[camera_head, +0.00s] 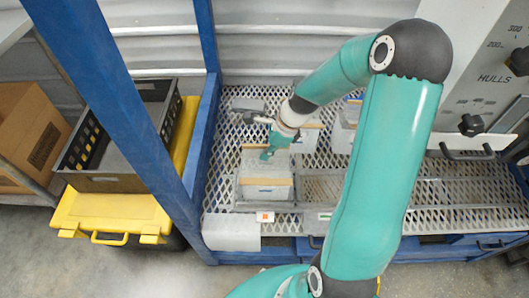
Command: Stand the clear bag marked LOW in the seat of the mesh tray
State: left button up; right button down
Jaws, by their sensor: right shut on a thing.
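My right gripper (267,152) reaches in from the upper right over the mesh shelf. It is shut on a clear bag (268,165) with a pale wooden strip, at the left part of the shelf. The fingers partly hide the bag's top. A second wooden strip and pale front face (265,192) show just in front; I cannot tell whether they belong to the same bag. No LOW marking is readable. The mesh tray (222,185) has its seat partly hidden by bags and my arm. My left gripper is not in view.
More clear bags (342,137) stand further right, partly behind my arm. Small orange (265,217) and green (325,216) labels sit on the shelf's front edge. A blue post (110,95) crosses the left. A black crate (105,183) rests on a yellow-lidded bin (115,212). The HULLS panel (480,90) stands right.

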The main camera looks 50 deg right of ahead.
jog(key=shift+f, duration=0.25)
jog(key=c, duration=1.2)
grip_release()
